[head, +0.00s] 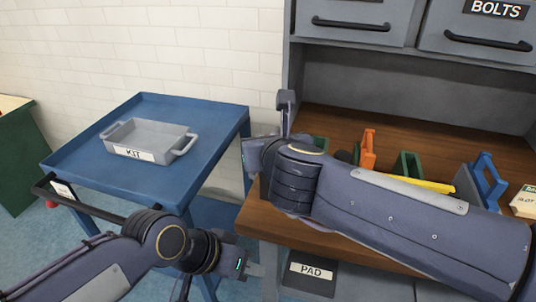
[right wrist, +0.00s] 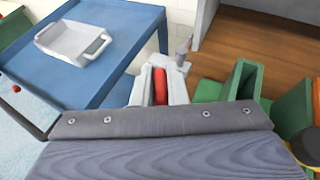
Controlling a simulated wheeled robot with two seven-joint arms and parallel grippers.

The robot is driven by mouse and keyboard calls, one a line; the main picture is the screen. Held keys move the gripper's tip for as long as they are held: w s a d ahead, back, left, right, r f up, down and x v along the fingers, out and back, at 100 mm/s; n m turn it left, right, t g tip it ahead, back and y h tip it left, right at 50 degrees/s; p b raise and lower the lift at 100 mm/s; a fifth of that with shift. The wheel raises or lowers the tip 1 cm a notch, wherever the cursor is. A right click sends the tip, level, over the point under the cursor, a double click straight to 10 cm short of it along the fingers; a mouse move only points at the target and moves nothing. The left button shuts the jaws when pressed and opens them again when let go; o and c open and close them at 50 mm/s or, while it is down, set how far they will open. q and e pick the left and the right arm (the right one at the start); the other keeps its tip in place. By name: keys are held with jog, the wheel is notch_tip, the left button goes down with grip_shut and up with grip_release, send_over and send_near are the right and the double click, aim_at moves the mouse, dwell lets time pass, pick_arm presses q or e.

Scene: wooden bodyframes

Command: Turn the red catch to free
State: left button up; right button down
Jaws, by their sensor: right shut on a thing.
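The red catch (right wrist: 160,88) shows in the right wrist view as a narrow red piece between two pale grey sides. My right gripper (right wrist: 160,72) is shut on it. In the head view my right arm crosses the bench and hides the catch; its wrist end is at the bench's left edge. A grey upright post (head: 286,105) stands just behind that wrist. Which way the catch is turned cannot be made out. My left gripper (head: 256,269) is low in the head view, in front of the bench, apart from the catch; its jaw opening is unclear.
A blue cart (head: 80,150) at the left carries a grey KIT tray (head: 150,135). The wooden bench top (head: 400,130) holds green, orange and blue holders (head: 487,180), partly behind my right arm. Grey drawers (head: 355,20) are above.

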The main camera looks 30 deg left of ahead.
jog(key=m+t+h, duration=0.1)
jog(key=m+h, duration=0.1)
jog(key=shift+a+m+t+h, duration=0.1)
jog(key=shift+m+t+h, duration=0.3)
jog(key=shift+m+t+h+p, duration=0.35)
jog(key=shift+m+t+h, duration=0.25)
jog(key=shift+m+h, duration=0.9)
jog(key=c, duration=1.4)
grip_release()
jog(key=shift+c, duration=0.2)
jog(key=v, duration=0.7)
jog(key=shift+s+r, duration=0.2)
jog(key=shift+s, duration=0.15)
